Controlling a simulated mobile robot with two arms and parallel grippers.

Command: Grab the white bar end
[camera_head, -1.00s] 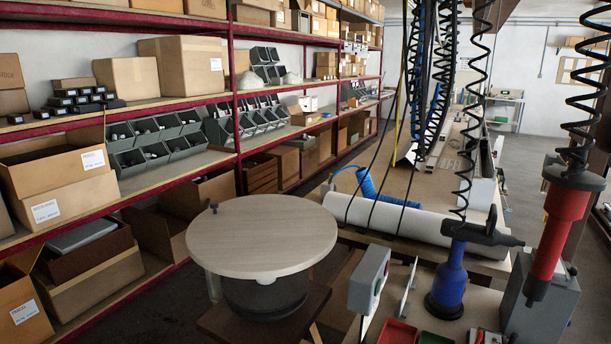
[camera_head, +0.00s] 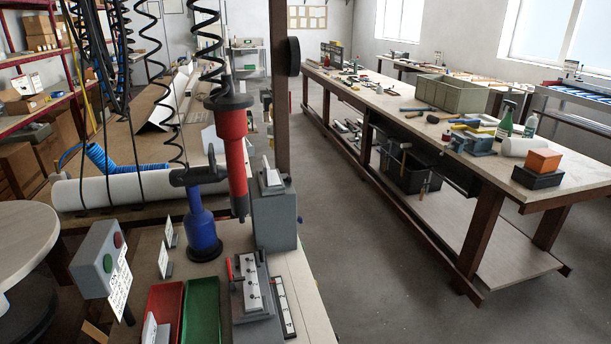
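I cannot tell for certain which thing is the white bar. A long white roll or tube (camera_head: 125,188) lies across the near end of the left workbench. Neither of my grippers is in view.
A near bench holds a control box (camera_head: 100,262), red bin (camera_head: 163,310), green bin (camera_head: 201,312), blue tool (camera_head: 201,228) and grey fixture (camera_head: 252,300). A red tool (camera_head: 233,150) hangs above. A long workbench (camera_head: 400,100) stands right. Open floor (camera_head: 365,260) lies between.

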